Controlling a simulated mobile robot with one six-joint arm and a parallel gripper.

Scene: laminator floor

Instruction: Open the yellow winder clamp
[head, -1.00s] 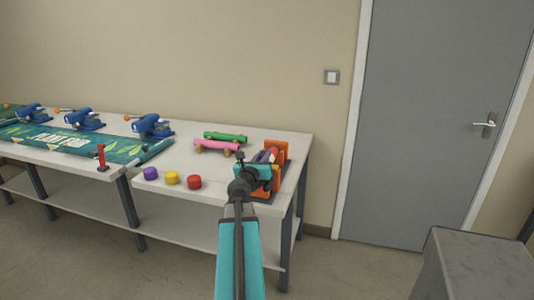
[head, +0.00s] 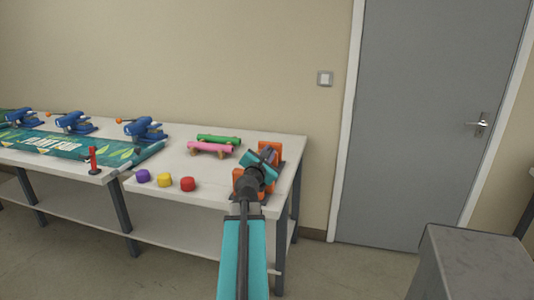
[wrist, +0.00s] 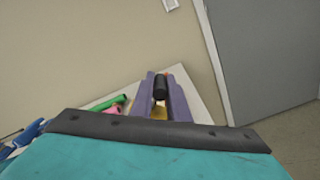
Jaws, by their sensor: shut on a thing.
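The winder stand has orange uprights (head: 242,181) and sits at the right end of the white table, with my teal wrist in front of it. My gripper (wrist: 162,82) has its two purple-grey fingers shut on a black cylindrical handle (wrist: 160,87) in the wrist view. A small yellow patch (wrist: 160,113) shows between the fingers below the handle, perhaps part of the yellow clamp. My wrist hides most of the clamp in the head view, so I cannot tell whether it is open.
Purple (head: 143,176), yellow (head: 165,180) and red (head: 188,184) caps line the front of the white table (head: 212,184). Pink (head: 210,148) and green (head: 220,140) rolls lie behind. Blue devices (head: 145,129) and a printed banner (head: 65,146) are left. A grey box (head: 475,258) stands front right.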

